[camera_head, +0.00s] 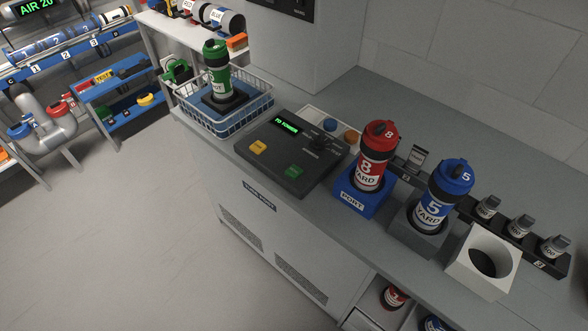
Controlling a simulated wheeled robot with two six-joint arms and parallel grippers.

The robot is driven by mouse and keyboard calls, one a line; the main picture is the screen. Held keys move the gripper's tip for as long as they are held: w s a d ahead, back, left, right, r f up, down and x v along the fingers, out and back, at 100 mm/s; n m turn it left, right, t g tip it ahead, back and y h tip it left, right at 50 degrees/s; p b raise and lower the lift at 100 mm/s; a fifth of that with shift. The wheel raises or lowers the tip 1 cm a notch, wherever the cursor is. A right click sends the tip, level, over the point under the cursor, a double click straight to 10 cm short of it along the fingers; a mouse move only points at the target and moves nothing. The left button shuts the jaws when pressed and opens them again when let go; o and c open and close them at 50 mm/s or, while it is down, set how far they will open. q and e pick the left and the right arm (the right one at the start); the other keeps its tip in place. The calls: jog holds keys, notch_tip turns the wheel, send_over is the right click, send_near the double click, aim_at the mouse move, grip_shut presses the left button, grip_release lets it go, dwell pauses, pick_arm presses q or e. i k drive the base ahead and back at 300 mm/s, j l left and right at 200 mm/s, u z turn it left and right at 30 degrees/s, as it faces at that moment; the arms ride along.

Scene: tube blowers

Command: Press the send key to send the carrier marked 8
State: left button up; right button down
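The red-capped carrier marked 8 (376,155) stands upright in the blue holder labelled PORT (350,196) on the counter. To its left is a dark control console (270,172) with a lit green-text display (285,123), a yellow key (258,147) and a green key (293,171). The lettering on both keys is too small to read surely, so I cannot tell by label which is the send key. A small lever or knob area sits at the console's right side. Neither of my grippers is in view.
A blue carrier marked 5 (441,194) stands in a grey holder (417,233), beside an empty white holder (484,261). A wire basket (236,122) holds a green carrier (217,75). Several small bottles stand in a dark rack (513,236). Shelves and pipes are at far left.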

aim_at(293, 172)
jog(key=j+z, duration=0.35)
jog(key=j, duration=2.1)
